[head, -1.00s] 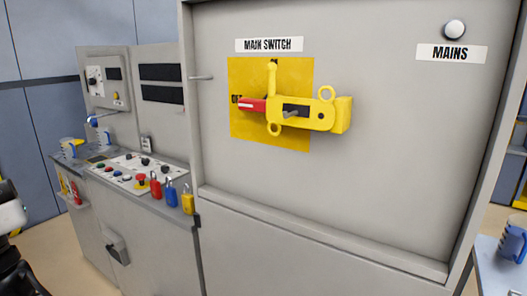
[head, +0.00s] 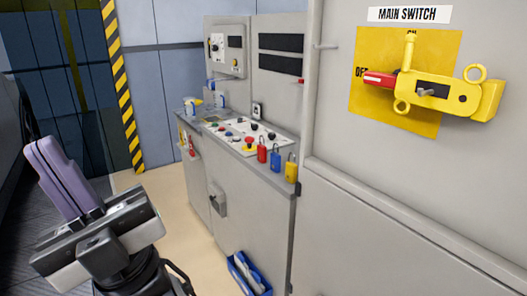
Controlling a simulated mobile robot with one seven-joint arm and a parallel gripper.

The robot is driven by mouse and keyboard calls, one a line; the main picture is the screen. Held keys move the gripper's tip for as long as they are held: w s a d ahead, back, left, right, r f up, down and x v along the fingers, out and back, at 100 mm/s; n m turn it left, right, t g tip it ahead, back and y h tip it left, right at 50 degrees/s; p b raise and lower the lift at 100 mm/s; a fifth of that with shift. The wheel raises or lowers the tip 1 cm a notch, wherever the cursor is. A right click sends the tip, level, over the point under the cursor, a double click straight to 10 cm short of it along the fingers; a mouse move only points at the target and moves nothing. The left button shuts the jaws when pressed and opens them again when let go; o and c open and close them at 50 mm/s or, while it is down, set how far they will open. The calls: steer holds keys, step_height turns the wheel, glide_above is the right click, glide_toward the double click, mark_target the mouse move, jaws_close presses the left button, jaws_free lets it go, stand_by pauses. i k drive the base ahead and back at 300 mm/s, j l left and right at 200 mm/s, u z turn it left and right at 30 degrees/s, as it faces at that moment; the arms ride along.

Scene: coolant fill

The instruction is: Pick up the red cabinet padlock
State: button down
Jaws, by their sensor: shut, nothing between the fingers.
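The red padlock (head: 262,151) hangs at the front edge of the control desk, left of a blue padlock (head: 276,160) and a yellow padlock (head: 291,168). My gripper (head: 45,150) is at the left of the head view, with its purple-grey fingers pointing up and together. It is shut and empty, well to the left of the padlocks and apart from them.
The control desk (head: 245,190) has buttons and knobs on its top. The main switch (head: 435,90), with a red handle and yellow hasp, is on the grey cabinet at right. A blue bin (head: 240,275) sits low by the desk. Floor (head: 165,215) between gripper and desk is clear.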

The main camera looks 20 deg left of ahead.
mark_target(261, 149)
steer(key=i+j, duration=0.3)
steer(key=j, duration=0.2)
steer(key=i+j, duration=0.3)
steer(key=j, duration=0.2)
steer(key=i+j, duration=0.3)
steer(key=j, duration=0.15)
steer(key=i+j+u, duration=0.1)
steer(key=i+j, duration=0.2)
steer(key=j, duration=0.2)
steer(key=i+j, duration=0.3)
steer(key=j, duration=0.2)
steer(key=i+j, duration=0.35)
steer(key=j, duration=0.1)
